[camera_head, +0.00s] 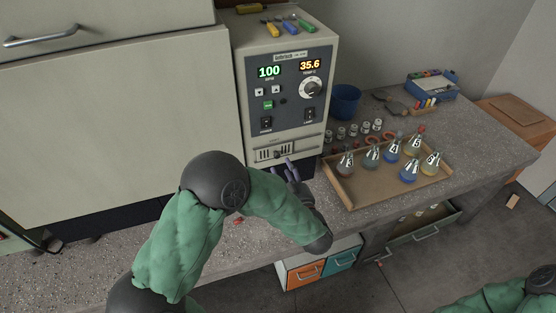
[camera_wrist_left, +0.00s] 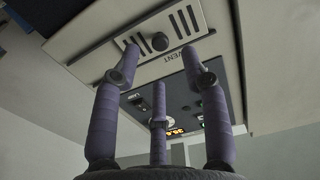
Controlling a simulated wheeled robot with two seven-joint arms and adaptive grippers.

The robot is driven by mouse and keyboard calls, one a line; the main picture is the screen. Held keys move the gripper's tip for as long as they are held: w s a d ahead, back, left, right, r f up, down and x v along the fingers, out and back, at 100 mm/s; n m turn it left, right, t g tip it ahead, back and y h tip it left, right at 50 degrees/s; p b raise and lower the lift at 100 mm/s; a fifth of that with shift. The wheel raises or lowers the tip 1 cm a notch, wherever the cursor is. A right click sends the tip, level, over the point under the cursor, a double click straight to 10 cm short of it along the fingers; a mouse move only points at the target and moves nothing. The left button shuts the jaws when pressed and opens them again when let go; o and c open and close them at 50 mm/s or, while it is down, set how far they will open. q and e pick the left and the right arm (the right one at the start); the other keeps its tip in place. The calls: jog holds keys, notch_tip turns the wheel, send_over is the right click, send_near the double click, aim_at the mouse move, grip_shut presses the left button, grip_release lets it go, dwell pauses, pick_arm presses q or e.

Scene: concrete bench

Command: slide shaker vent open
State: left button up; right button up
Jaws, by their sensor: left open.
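The shaker (camera_head: 282,90) is a pale box with a dark front panel showing 100 and 35.6. Its vent plate (camera_head: 266,154) is low on the front, with dark slots. In the left wrist view the vent plate (camera_wrist_left: 187,19) appears upside down, with a round dark knob (camera_wrist_left: 160,41) between two groups of slots. My left gripper (camera_head: 291,171) is open just in front of the vent. In the left wrist view its purple fingers (camera_wrist_left: 160,62) are spread around the knob, with no clear contact visible. My right gripper is out of view; only part of that arm shows.
A tray (camera_head: 384,191) of several flasks stands right of the shaker, with small vials and a blue cup (camera_head: 345,101) behind it. Pens or tools (camera_head: 289,25) lie on the shaker's top. A drawer unit (camera_head: 318,264) is below the bench edge.

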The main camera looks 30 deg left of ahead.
aim_at(278, 157)
pick_arm(q)
jog(key=b+x, duration=0.1)
jog(key=x, duration=0.4)
jog(key=shift+w+a, duration=0.3)
grip_shut()
